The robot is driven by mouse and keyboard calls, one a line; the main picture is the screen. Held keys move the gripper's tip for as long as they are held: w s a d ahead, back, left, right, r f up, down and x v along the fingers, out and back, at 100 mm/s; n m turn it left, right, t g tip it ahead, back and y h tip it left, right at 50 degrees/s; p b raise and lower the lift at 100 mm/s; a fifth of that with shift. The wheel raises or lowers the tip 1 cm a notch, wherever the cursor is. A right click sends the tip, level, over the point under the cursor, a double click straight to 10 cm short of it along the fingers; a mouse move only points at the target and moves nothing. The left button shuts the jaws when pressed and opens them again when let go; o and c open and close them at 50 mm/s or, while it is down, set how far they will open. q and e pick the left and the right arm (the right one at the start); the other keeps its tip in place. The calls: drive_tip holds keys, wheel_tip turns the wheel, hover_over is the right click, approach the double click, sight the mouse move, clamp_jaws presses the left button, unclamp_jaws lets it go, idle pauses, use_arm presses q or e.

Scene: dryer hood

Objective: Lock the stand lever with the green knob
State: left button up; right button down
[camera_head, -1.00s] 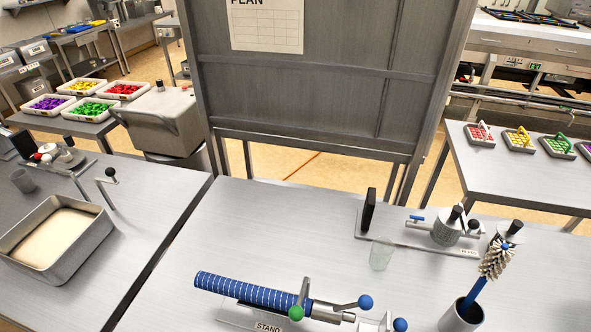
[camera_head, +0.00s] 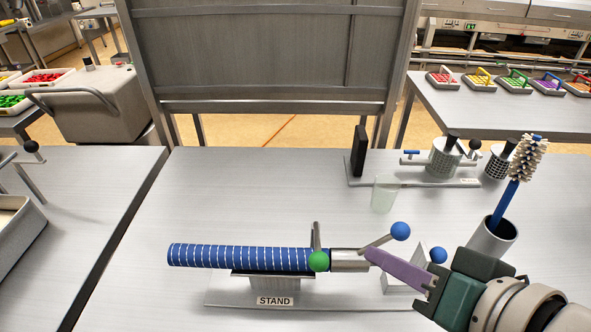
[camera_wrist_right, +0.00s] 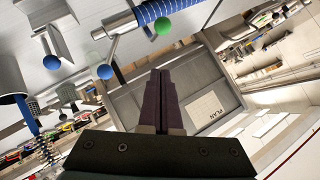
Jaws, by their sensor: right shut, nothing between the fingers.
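The stand (camera_head: 225,298), labelled STAND, holds a blue, white-striped roll (camera_head: 230,257) lying level. The green knob (camera_head: 318,262) is on a short metal lever (camera_head: 316,235) at the roll's right end; it also shows in the wrist view (camera_wrist_right: 163,26), above and beyond the fingertips. A second lever with a blue knob (camera_head: 400,231) angles up right of it. My right gripper (camera_head: 371,254) comes in from the right with purple fingers shut and empty. Its tips appear near the metal collar, right of the green knob; contact cannot be told. My left gripper is not in view.
Another blue knob (camera_head: 438,255) stands beside my right gripper, partly near its fingers. A brush in a metal cup (camera_head: 492,240) stands close to the right. A clear glass (camera_head: 385,194) and a plate with a mesh basket (camera_head: 445,158) lie behind.

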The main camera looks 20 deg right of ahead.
sight(318, 261)
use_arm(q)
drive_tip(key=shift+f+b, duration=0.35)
use_arm(e)
drive_tip(key=w+a+f, duration=0.3)
drive_tip(key=w+f, duration=0.2)
drive_tip(key=f, duration=0.1)
drive_tip(key=shift+w+f, duration=0.15)
drive_tip(key=shift+f, duration=0.05)
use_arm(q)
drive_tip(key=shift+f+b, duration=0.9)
use_arm(e)
drive_tip(key=f, duration=0.1)
drive_tip(key=s+f, duration=0.1)
drive_tip(key=f, duration=0.1)
drive_tip(key=shift+s+a+f, duration=0.2)
drive_tip(key=shift+s+f, duration=0.05)
drive_tip(key=shift+f, duration=0.15)
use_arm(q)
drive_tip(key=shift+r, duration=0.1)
use_arm(e)
drive_tip(key=shift+r, duration=0.15)
